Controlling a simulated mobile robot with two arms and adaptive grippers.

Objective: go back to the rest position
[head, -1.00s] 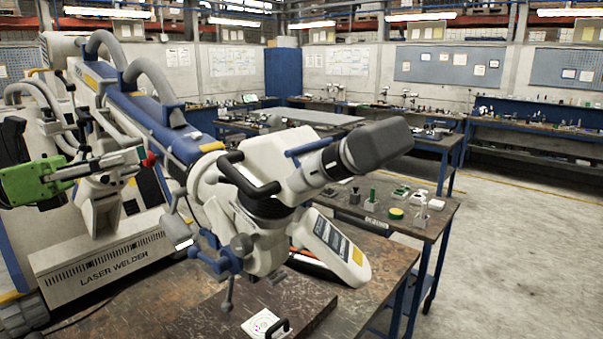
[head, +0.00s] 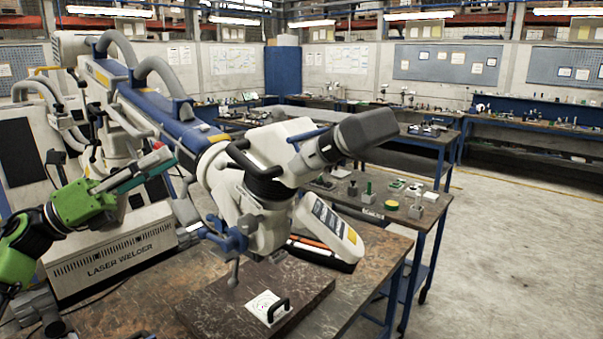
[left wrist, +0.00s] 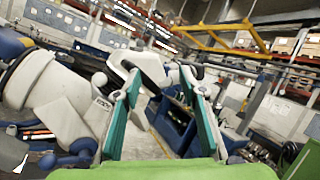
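The microscope head (head: 262,190) hangs over the bench on its thick blue-and-white arm (head: 160,115), with a dark grey end piece (head: 365,130) pointing right. My left gripper (head: 160,162) is left of the microscope head in the head view, with its green wrist coming in from the left. In the left wrist view its two teal fingers (left wrist: 160,82) stand apart with nothing held between them, so it is open. The white microscope body (left wrist: 65,95) shows beyond the fingers there, on the left. I cannot tell the exact gap to the microscope. My right gripper is not in view.
A white laser welder (head: 120,258) stands behind the gripper. A dark plate (head: 215,308) with a white handled piece (head: 266,306) lies on the bench (head: 350,290). A side table (head: 418,225) carries small parts. The floor (head: 500,270) at right is clear.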

